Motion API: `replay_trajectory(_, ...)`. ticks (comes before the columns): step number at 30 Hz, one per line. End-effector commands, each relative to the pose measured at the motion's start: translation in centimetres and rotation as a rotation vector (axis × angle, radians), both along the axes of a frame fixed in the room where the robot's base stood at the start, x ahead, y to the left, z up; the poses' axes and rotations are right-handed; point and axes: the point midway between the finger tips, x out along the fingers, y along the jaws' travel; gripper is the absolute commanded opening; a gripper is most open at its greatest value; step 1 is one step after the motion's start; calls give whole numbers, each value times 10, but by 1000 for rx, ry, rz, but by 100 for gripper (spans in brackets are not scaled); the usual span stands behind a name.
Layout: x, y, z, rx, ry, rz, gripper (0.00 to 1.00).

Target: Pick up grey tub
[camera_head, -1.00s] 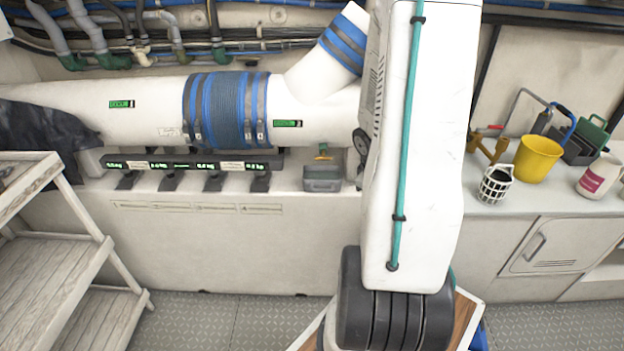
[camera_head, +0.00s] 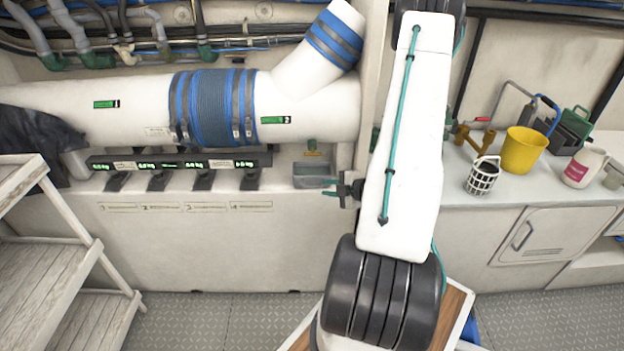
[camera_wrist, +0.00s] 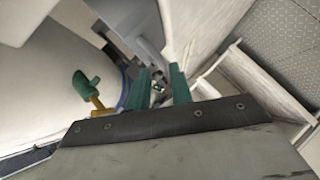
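The grey tub (camera_head: 314,180) stands on the white ledge below the big white pipe, just left of my arm in the head view. It looks low and box-shaped. My gripper (camera_head: 329,189) is at the tub's right front side, its teal fingertips pointing left and overlapping the tub's lower right corner. I cannot tell whether they touch it. In the wrist view the two teal fingers (camera_wrist: 160,86) stand apart with a gap between them and nothing clearly held. I cannot make out the tub for sure in the wrist view.
A green-and-yellow fitting (camera_head: 312,151) is behind the tub. A row of black scale-like units (camera_head: 180,162) with lit displays lies to the left. A wall post (camera_head: 371,90) stands to the right. The right counter (camera_head: 470,198) holds a yellow bucket (camera_head: 525,150) and a white basket (camera_head: 482,177).

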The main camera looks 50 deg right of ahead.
Motion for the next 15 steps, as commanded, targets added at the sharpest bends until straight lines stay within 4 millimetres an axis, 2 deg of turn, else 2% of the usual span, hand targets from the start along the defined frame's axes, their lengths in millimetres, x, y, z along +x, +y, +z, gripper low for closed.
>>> replay_trajectory(7,35,4,-13,1,1,2,22)
replay_trajectory(15,44,3,-17,2,1,-1,22)
